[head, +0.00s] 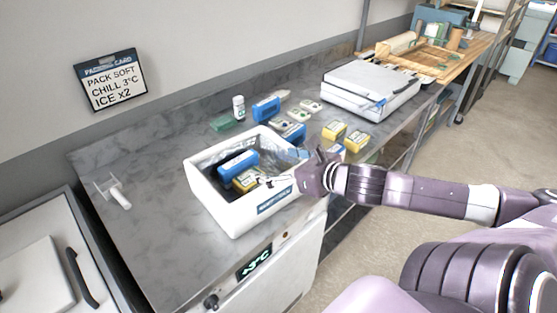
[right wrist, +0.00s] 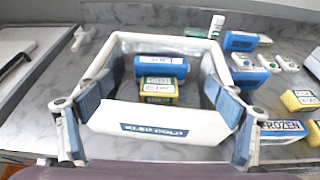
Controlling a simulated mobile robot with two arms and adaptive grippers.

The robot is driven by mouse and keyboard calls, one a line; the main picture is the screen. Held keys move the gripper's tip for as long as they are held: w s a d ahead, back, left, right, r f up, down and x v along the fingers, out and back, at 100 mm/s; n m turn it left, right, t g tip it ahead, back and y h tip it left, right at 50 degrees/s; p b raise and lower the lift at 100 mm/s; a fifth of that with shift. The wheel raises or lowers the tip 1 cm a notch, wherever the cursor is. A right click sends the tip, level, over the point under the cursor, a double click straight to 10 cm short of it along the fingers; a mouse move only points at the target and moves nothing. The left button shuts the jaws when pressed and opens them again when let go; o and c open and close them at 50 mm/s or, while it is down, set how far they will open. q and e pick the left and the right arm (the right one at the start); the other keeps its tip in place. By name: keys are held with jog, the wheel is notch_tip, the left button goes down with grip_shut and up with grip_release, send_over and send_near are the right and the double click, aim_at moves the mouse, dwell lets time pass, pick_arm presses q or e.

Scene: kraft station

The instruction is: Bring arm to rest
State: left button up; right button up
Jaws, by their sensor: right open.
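My right arm comes in from the right in the head view. Its gripper (head: 268,181) is over the near right side of a white cooler box (head: 225,212). In the right wrist view the gripper (right wrist: 160,98) has its fingers spread wide, with nothing between the pads. The box's front wall (right wrist: 155,128) shows between and beyond the fingers. Inside the box lie a blue pack (head: 238,164) and a yellow box (head: 247,181), which also show in the wrist view. Whether the fingers touch the box I cannot tell. My left gripper is not in view.
Blue packs (head: 266,109), yellow boxes (head: 355,141), small trays, a white bottle (head: 239,107) and a green block (head: 221,125) lie behind and right of the box. A white case (head: 370,90) stands farther right. The marble counter (head: 150,240) is mostly clear at left.

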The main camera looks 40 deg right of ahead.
jog(key=shift+s+d+r, duration=0.1)
jog(key=shift+s+r, duration=0.1)
jog(key=shift+s, duration=0.2)
dwell(0.3)
